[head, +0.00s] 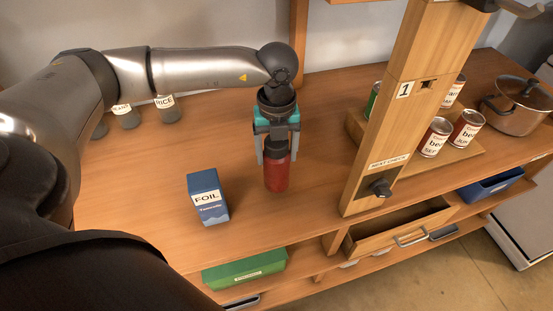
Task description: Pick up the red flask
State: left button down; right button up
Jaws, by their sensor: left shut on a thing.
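The red flask (277,174) is upright, with a dark cap, near the middle of the wooden counter in the head view. My left gripper (275,155) comes down from above and is shut on the flask, one grey finger on each side of its upper part. The gripper covers part of the cap. I cannot tell whether the flask's base touches the counter. My right gripper is not in view.
A blue foil box (207,197) stands left of the flask. Labelled jars (167,109) stand at the back left. A wooden post (390,120) rises to the right, with cans (435,138) and a lidded pot (517,105) beyond. An open drawer (400,232) sits below.

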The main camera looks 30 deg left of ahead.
pick_arm(q)
notch_tip(320, 180, up, 17)
